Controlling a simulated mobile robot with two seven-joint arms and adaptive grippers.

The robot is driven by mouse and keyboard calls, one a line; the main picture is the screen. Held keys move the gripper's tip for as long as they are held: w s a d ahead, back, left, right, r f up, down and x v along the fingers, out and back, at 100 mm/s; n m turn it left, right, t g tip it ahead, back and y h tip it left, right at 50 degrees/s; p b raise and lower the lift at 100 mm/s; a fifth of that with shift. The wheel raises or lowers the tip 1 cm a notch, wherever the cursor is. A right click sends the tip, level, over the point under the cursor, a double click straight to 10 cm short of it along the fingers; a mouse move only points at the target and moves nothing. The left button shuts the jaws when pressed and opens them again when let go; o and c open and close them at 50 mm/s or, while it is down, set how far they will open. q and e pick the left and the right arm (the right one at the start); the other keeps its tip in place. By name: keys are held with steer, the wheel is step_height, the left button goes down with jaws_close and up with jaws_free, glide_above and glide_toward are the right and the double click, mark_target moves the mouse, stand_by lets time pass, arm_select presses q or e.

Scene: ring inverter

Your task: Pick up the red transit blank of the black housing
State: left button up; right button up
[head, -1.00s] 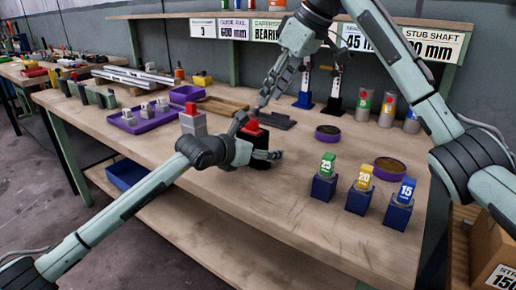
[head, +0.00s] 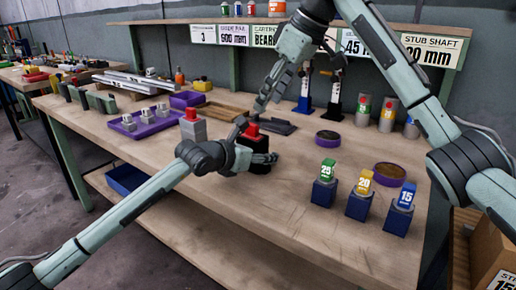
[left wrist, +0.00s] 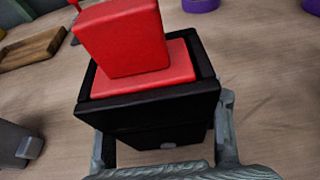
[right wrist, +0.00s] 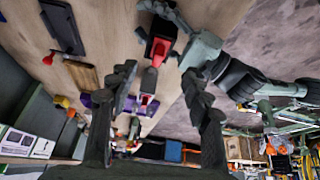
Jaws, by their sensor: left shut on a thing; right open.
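The red transit blank (left wrist: 125,38) sits in the top of the black housing (left wrist: 150,115), its wide base inside the housing's rim and its block standing up. In the head view the blank (head: 251,130) shows just above the housing (head: 262,160) on the bench. My left gripper (left wrist: 165,142) is shut on the lower body of the black housing. My right gripper (head: 260,106) is open and empty, pointing down just above and behind the blank, apart from it. In the right wrist view the blank (right wrist: 160,48) appears beyond the open fingers (right wrist: 158,80).
A grey housing with a red top (head: 193,126) stands left of the black one. A purple tray of small parts (head: 147,125) lies farther left. A dark flat plate (head: 273,126) lies behind. Numbered blue blocks (head: 323,192) stand at right. The bench front (head: 270,215) is clear.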

arm_select(q)
steer(key=shift+c, duration=0.2)
arm_select(e)
steer(key=a+r+n+h, duration=0.4)
steer(key=a+n+h, duration=0.35)
steer(key=n, duration=0.95)
arm_select(q)
steer(key=shift+c, duration=0.3)
arm_select(e)
steer(key=x, duration=1.2)
steer(key=shift+s, duration=0.2)
steer(key=shift+a, duration=0.1)
steer(key=c, duration=1)
arm_select(q)
steer(key=o, duration=1.7)
steer(key=shift+c, duration=0.2)
arm_select(e)
step_height(320, 180, up, 10)
